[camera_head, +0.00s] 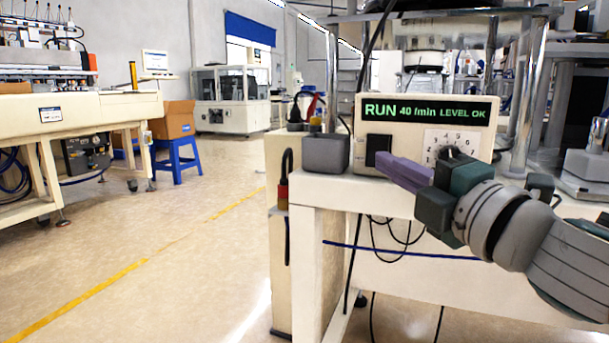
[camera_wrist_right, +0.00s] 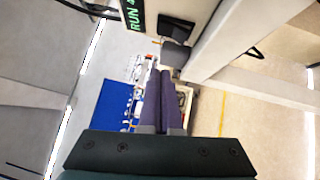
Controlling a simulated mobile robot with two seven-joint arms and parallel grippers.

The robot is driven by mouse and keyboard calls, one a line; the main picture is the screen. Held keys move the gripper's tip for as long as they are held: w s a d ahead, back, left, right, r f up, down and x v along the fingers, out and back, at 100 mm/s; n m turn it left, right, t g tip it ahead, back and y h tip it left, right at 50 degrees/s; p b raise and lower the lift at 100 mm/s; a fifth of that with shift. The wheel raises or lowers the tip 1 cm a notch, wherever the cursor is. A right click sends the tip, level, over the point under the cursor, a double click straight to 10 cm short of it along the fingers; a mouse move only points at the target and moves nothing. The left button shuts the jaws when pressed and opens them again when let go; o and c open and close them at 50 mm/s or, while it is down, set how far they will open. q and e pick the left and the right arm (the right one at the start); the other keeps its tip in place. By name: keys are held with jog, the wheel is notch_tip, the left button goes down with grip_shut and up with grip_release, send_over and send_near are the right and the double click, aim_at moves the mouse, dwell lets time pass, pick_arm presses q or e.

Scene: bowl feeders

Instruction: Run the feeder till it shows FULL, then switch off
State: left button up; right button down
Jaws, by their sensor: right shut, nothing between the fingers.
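The feeder's cream control box (camera_head: 365,108) stands on the white bench. Its display (camera_head: 425,110) reads "RUN 40/min LEVEL OK" in green; it also shows partly in the right wrist view (camera_wrist_right: 133,14). A black switch (camera_head: 377,146) is on the box's front at left, and a numbered dial (camera_head: 450,146) with a dark knob is at right. My right gripper (camera_head: 380,162) is shut and empty, its purple fingertips in front of the switch's lower part. I cannot tell whether they touch it. The fingers show together in the right wrist view (camera_wrist_right: 164,80). My left gripper is not in view.
A grey box (camera_head: 325,153) sits on the bench corner left of the control box. Metal posts (camera_head: 527,95) and the feeder machinery stand behind. Cables hang below the bench (camera_head: 390,202). The floor at left is open, with a yellow line (camera_head: 130,266).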

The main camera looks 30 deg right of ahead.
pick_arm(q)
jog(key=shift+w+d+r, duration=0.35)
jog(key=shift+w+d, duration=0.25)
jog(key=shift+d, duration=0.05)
pick_arm(e)
jog(key=s, duration=0.7)
jog(key=shift+s+d+r, duration=0.15)
jog(key=shift+d+r, duration=0.15)
jog(key=shift+r, duration=0.1)
